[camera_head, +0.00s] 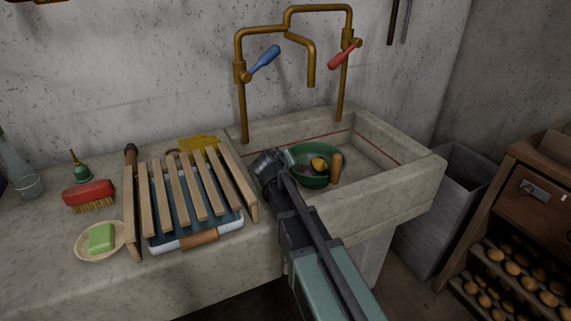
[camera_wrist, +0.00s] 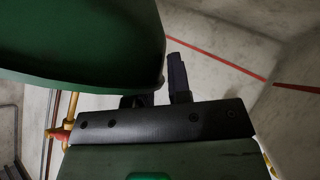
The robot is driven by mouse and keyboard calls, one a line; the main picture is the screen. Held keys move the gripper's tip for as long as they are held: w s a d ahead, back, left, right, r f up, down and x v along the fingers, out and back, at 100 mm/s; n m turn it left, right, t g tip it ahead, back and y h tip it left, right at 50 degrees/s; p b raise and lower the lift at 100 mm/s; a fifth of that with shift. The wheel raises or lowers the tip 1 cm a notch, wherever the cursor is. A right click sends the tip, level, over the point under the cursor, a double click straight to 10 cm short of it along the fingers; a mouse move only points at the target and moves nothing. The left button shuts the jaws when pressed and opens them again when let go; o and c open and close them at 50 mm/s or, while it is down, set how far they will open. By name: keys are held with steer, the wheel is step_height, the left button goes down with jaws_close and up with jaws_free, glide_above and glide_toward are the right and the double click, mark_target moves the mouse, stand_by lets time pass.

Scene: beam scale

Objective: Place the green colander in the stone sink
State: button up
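The green colander (camera_head: 299,154) is inside the stone sink (camera_head: 423,177), near its front left part. It holds a yellow item and a purple item, and a wooden handle shows on its right side. My gripper (camera_head: 268,168) is at the colander's left side. In the wrist view the green wall of the colander (camera_wrist: 80,45) fills the upper left and hides most of one finger. The other finger of my gripper (camera_wrist: 160,85) stands close beside the wall's edge, with a narrow gap, so it looks shut on the wall. Whether the colander touches the sink floor is hidden.
Brass taps (camera_head: 290,30) with blue and red levers rise behind the sink. A wooden slatted rack (camera_head: 182,190) lies on the counter left of the sink. A red brush (camera_head: 88,192) and green soap (camera_head: 101,238) lie further left. The sink's right part is clear.

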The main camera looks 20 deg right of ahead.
steer(key=o, duration=0.4)
steer(key=shift+c, duration=0.2)
steer(key=shift+r, duration=0.15)
steer(key=shift+s+a+r+p, duration=0.1)
steer(key=shift+s+r+p, duration=0.05)
steer(key=shift+r+p, duration=0.4)
steer(key=shift+s+a+r+p, duration=0.1)
steer(key=shift+s+r+p, duration=0.05)
steer(key=shift+r+p, duration=0.35)
steer(key=p+v, duration=0.1)
steer(key=v, duration=0.1)
steer(key=p+v, duration=0.1)
steer(key=v, duration=0.1)
steer(key=shift+s+a+f, duration=0.15)
steer(key=shift+s+a, duration=0.05)
steer(key=shift+s, duration=0.05)
